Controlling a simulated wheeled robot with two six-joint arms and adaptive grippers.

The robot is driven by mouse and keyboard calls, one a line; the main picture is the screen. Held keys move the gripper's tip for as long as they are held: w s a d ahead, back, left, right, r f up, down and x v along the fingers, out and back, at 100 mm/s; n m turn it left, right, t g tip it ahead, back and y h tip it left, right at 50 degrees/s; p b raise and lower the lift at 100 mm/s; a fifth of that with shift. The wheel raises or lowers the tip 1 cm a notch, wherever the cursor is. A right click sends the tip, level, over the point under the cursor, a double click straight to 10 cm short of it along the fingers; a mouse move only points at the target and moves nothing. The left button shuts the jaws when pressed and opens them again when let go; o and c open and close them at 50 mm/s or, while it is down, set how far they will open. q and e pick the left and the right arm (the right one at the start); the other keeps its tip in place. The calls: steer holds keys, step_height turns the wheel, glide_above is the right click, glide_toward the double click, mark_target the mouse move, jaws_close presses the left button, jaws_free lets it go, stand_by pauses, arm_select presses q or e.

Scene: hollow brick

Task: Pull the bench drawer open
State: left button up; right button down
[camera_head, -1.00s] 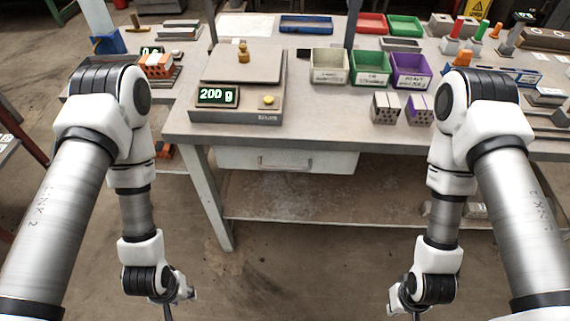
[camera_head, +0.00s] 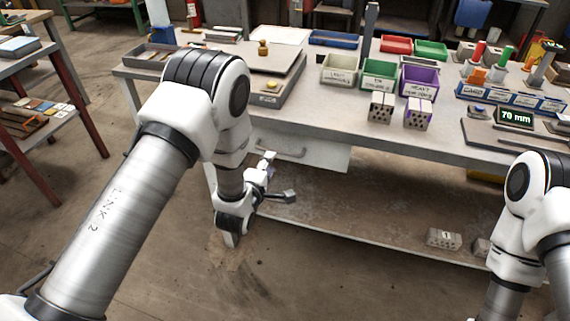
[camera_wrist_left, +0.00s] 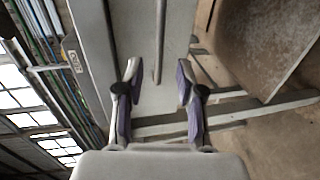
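The bench drawer (camera_head: 318,157) is a pale box under the front edge of the workbench (camera_head: 350,140), and it looks shut. Its thin bar handle (camera_head: 291,153) is partly hidden by my left arm. My left gripper (camera_head: 280,177) is open and empty, just in front of the drawer's left part and near the handle. In the left wrist view the open fingers (camera_wrist_left: 157,80) straddle the line of the handle (camera_wrist_left: 160,40), which runs upright there against the drawer front (camera_wrist_left: 139,45). The fingers look apart from the handle. My right gripper is out of view.
On the bench stand a scale (camera_head: 268,98), a green bin (camera_head: 378,82), a purple bin (camera_head: 418,82) and hollow bricks (camera_head: 381,107). A lower shelf (camera_head: 350,215) lies under the drawer. The floor in front is clear.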

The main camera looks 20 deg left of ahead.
mark_target(277, 152)
arm_select(q)
steer(key=x, duration=0.7)
steer(key=shift+w+a, duration=0.1)
steer(key=shift+w, duration=0.3)
steer(key=shift+s, duration=0.1)
steer(key=shift+c, duration=0.7)
jaws_close()
